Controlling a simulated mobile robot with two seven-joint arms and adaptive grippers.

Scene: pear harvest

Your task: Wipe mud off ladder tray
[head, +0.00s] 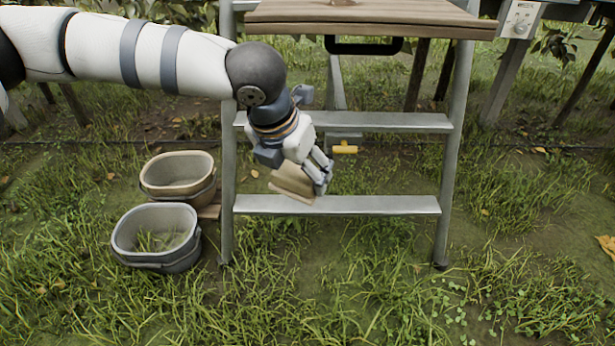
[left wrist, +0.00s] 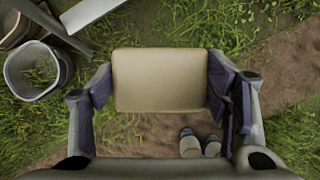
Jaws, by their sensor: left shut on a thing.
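My left gripper (head: 322,174) is shut on a tan sponge-like block (head: 293,182). It holds the block in front of the ladder (head: 448,160), just above the lowest step in the picture. In the left wrist view the block (left wrist: 160,80) fills the space between the two fingers (left wrist: 158,92). The wooden ladder tray (head: 370,17) is at the top of the ladder, well above the gripper and cut by the frame edge. I cannot make out mud on its visible part. My right gripper is not in view.
A tan bucket (head: 178,175) and a grey bucket (head: 155,235) stand on the grass left of the ladder. A yellow-handled item (head: 345,149) shows behind the ladder. A grey control box (head: 520,18) is at upper right. The grass in front is clear.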

